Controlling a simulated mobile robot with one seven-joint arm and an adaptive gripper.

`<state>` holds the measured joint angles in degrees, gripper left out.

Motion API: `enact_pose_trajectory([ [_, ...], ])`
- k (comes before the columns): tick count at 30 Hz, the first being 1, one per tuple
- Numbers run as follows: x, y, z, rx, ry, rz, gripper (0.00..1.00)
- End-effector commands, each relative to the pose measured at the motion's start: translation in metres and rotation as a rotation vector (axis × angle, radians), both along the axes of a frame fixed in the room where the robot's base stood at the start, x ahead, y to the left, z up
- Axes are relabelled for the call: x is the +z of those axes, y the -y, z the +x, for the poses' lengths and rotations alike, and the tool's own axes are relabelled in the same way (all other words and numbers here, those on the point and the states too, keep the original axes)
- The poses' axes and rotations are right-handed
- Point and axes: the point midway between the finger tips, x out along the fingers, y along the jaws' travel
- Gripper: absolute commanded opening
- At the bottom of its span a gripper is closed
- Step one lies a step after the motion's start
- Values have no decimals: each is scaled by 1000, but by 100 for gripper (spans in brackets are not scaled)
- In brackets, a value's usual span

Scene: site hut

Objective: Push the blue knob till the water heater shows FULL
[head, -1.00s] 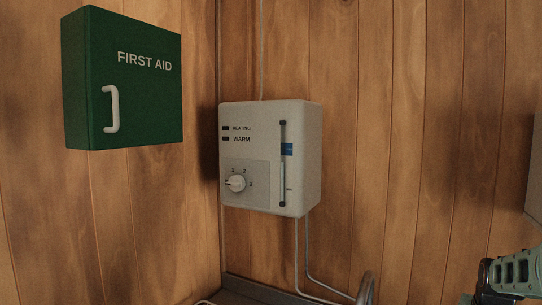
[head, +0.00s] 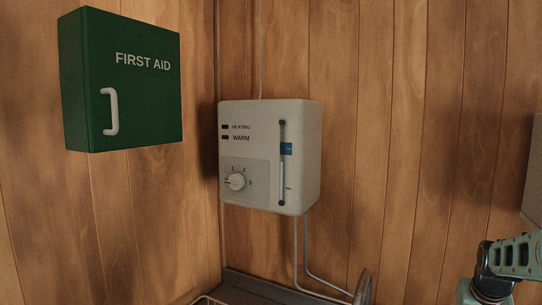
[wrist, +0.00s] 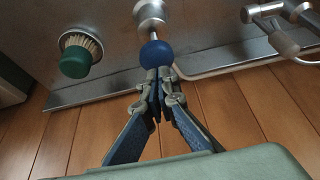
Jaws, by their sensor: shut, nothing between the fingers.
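The white water heater (head: 268,158) hangs on the wood wall in the head view. Its HEATING and WARM lamps look dark. The round blue knob (wrist: 156,53) shows in the wrist view on a thin metal stem with a pale round base. My gripper (wrist: 157,76) is shut and empty, its fingertips right at the near side of the knob; I cannot tell whether they touch. The knob is outside the head view.
A green-topped brush (wrist: 76,60) stands left of the knob, and a metal tap (wrist: 276,14) is at the right.

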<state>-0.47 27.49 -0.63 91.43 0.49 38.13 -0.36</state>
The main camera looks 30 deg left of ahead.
Motion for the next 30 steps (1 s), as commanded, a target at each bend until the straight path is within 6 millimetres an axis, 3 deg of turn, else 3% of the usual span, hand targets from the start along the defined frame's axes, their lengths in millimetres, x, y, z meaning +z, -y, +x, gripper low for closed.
enact_pose_trajectory([
  [20, -52, 0, -1, 0, -4, 0, 0],
  [30, -38, 0, -1, 0, -6, 0, 0],
])
